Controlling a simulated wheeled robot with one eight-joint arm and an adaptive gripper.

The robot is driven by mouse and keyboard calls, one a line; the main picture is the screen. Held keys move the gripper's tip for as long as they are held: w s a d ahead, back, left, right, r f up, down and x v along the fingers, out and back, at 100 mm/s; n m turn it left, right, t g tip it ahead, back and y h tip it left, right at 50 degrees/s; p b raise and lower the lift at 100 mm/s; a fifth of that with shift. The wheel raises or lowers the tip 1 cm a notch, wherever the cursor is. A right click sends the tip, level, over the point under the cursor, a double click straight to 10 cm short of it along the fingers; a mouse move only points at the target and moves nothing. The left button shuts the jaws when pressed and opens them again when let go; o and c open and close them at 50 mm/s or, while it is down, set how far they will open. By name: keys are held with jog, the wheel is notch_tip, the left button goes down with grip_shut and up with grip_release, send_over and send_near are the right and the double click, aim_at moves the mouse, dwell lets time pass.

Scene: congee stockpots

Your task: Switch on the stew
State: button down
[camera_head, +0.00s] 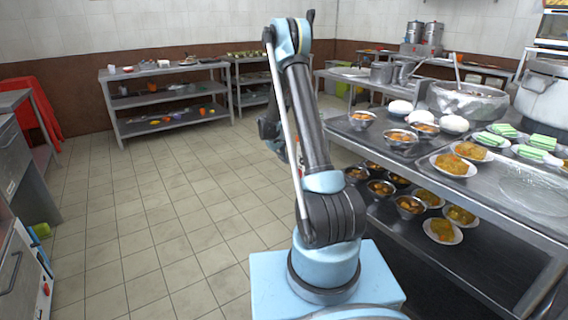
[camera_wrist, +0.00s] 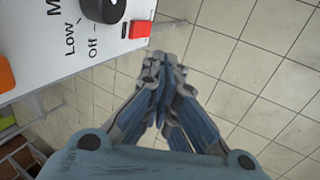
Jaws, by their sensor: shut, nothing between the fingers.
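In the wrist view a white control panel (camera_wrist: 55,45) fills the upper left. It carries a black round knob (camera_wrist: 103,8) with the printed words "Low" and "Off" and a red switch (camera_wrist: 139,29) on a dark mount at the panel's edge. My gripper (camera_wrist: 154,62) is shut and empty, its fingertips a little below the red switch in the picture. I cannot tell whether they touch the panel. In the head view my raised arm hides the gripper's fingers. The pot that this panel serves does not show in the wrist view.
An orange piece (camera_wrist: 5,74) shows at the wrist view's left edge. In the head view a steel table (camera_head: 480,190) with bowls and plates stands right of my arm, with a large pot (camera_head: 545,95) on it. Tiled floor (camera_head: 160,220) is clear at left.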

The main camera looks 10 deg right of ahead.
jog(key=s+a+f+n+h, duration=0.1)
jog(key=a+f+n, duration=0.1)
jog(key=n, duration=0.7)
jog(key=s+a+f+n+t+h, duration=0.1)
jog(key=s+a+f+n, duration=0.1)
jog(key=n, duration=0.7)
jog(key=shift+s, duration=0.25)
jog(key=shift+f, duration=0.1)
jog(key=w+d+f, duration=0.4)
jog(key=d+f, duration=0.4)
jog(key=d, duration=0.1)
jog(key=shift+w+f, duration=0.15)
jog(key=shift+w, duration=0.1)
